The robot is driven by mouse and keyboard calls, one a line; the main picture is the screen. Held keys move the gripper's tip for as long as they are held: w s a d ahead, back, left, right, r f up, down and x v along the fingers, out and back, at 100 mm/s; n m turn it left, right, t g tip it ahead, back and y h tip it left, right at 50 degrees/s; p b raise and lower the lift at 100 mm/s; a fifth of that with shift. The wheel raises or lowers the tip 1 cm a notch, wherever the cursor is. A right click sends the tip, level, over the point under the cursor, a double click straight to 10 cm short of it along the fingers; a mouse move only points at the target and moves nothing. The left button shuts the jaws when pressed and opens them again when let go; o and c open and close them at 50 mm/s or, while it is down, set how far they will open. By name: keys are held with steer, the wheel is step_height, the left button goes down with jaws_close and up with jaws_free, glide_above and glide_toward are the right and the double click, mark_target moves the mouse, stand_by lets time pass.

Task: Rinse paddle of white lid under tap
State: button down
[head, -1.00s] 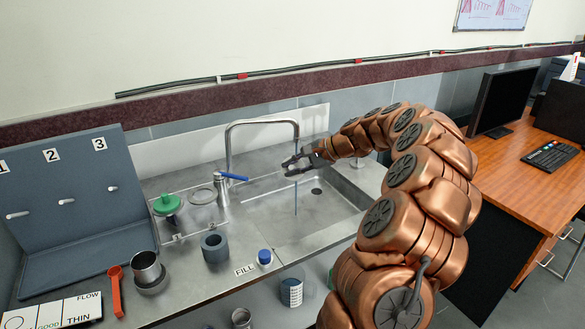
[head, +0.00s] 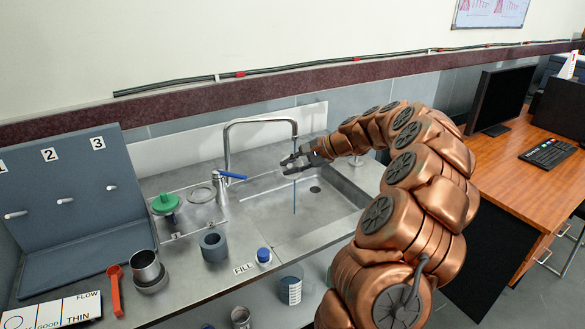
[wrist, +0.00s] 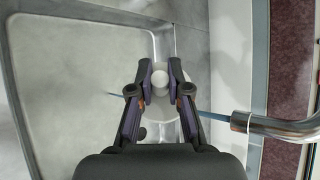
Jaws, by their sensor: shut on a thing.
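My gripper (wrist: 160,82) is shut on the round knob of the white lid (wrist: 174,107) in the wrist view. The lid's pale disc shows beyond the fingers, and its paddle cannot be made out. In the head view my gripper (head: 288,166) is over the sink basin, just below the tap spout (head: 294,132). A thin bluish water stream (head: 295,198) falls from the spout into the basin. In the wrist view the stream (wrist: 117,94) shows on both sides of the fingers; its middle is hidden, so contact with the lid cannot be told.
The sink basin (head: 325,205) is free below the gripper. The blue tap lever (head: 233,176) is to its left.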

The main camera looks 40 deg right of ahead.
steer(key=s+a+b, duration=0.1)
steer(key=s+a, duration=0.4)
stand_by(1.0)
stand_by(0.8)
steer(key=s+a+r, duration=0.3)
steer(key=s+a, duration=0.1)
steer(key=shift+a, duration=0.15)
stand_by(0.7)
